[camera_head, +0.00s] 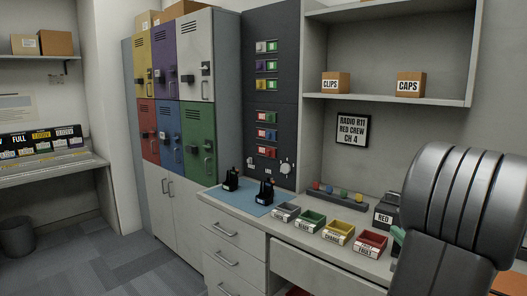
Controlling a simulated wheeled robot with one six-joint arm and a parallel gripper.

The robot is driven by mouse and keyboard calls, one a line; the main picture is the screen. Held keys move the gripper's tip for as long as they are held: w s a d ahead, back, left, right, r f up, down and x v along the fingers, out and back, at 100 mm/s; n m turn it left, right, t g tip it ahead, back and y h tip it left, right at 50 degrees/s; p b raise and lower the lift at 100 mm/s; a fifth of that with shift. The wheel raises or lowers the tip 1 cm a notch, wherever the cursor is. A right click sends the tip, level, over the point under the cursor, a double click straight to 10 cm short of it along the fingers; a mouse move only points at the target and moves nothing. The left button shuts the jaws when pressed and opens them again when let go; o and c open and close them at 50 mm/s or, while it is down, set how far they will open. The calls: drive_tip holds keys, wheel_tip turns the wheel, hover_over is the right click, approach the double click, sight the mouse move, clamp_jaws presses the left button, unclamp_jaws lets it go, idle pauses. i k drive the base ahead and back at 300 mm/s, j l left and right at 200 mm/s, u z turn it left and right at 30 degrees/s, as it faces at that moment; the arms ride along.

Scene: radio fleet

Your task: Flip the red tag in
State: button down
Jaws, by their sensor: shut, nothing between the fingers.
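A dark wall panel (271,185) stands behind the counter and carries rows of small coloured tags. The red tag (271,152) is in the lowest row, to the right of a small red-and-white label (262,150). A blue tag (271,135) and a green tag (272,118) sit above it, also with red-and-white labels on their left. The upper rows have a grey, a purple (261,66) and a yellow tag, each with a green label on its right. My gripper is not visible; a thick grey link of my arm (455,215) fills the right side, well away from the panel.
Black radios (265,192) stand on a blue mat (247,205) on the counter below the panel. Several small trays, including a red one (371,243), line the counter's front. A round knob (285,169) is right of the red tag. Coloured lockers (165,60) stand left.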

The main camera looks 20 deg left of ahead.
sight(271, 153)
drive_tip(key=i+j, duration=0.3)
drive_tip(key=j, duration=0.15)
drive_tip(key=i+j, duration=0.3)
drive_tip(key=j, duration=0.15)
drive_tip(key=i+j, duration=0.3)
drive_tip(key=j, duration=0.15)
drive_tip(key=i+j, duration=0.3)
drive_tip(key=j, duration=0.15)
drive_tip(key=i+j+z, duration=0.1)
drive_tip(key=i+j, duration=0.15)
drive_tip(key=j, duration=0.15)
drive_tip(key=i+j, duration=0.3)
drive_tip(key=j, duration=0.2)
